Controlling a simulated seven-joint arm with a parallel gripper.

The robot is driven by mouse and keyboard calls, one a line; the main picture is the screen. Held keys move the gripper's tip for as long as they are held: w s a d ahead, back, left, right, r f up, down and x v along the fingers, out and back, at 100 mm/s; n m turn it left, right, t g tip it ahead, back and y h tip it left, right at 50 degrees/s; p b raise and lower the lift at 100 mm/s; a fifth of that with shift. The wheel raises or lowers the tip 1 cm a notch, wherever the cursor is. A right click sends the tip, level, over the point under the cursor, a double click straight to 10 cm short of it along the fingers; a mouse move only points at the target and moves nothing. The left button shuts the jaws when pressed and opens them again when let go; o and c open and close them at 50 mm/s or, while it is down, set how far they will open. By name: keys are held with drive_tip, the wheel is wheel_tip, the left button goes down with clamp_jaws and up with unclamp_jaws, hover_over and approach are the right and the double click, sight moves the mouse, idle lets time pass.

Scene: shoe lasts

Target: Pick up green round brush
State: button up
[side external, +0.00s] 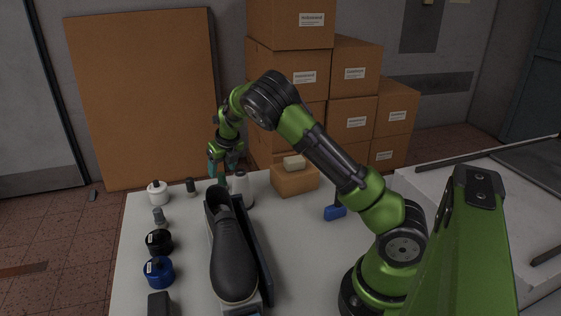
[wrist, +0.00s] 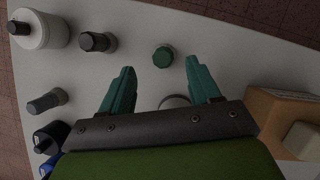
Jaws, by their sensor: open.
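The green round brush (wrist: 162,56) shows from above in the wrist view as a small green round top on the white table. It lies ahead of my gripper (wrist: 159,66), roughly in line with the gap between the two teal fingers. The fingers are open and apart, with nothing held. In the side external view my gripper (side external: 222,164) points down at the table's far side, just above the green brush (side external: 222,180). The brush's lower part is hidden there behind the shoe.
A white bottle (side external: 241,190) stands close to the brush. A dark shoe (side external: 232,255) is in front. Several jars and small bottles line the left edge, including a white jar (side external: 157,192). A cardboard box (side external: 294,181) and a blue brush (side external: 335,212) are to the right.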

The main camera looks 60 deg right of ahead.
sight(221, 173)
drive_tip(key=x, duration=0.6)
drive_tip(key=shift+w+d+f, duration=0.15)
drive_tip(key=shift+w+d, duration=0.1)
drive_tip(key=c, duration=1.1)
